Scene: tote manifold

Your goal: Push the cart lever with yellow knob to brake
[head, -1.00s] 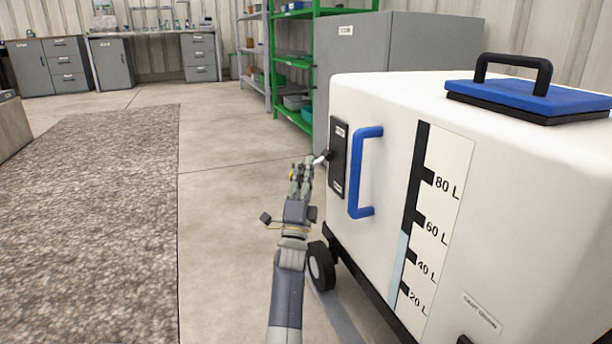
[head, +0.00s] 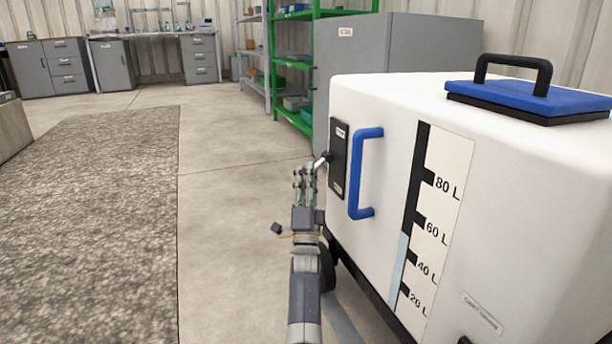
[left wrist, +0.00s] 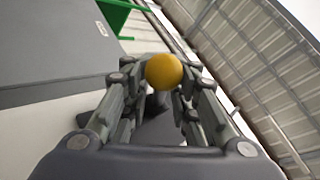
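The white cart (head: 400,110) stands at the right with a black lever panel (head: 339,160) on its near left side. A short lever (head: 320,160) sticks out from this panel toward the left. My left gripper (head: 305,172) is just below the lever's outer end, and the knob is hidden or too small to make out in the head view. In the left wrist view, the yellow knob (left wrist: 164,71) sits between the fingertips of my left gripper (left wrist: 165,80), which are apart. Whether a finger touches the knob is unclear. My right gripper is not in view.
A blue handle (head: 364,172) stands out from the cart beside the panel, and a blue lid (head: 530,97) with a black grip is on top. A grey cabinet (head: 350,50) and green shelves (head: 290,60) stand behind. The floor (head: 220,180) left of the cart is clear.

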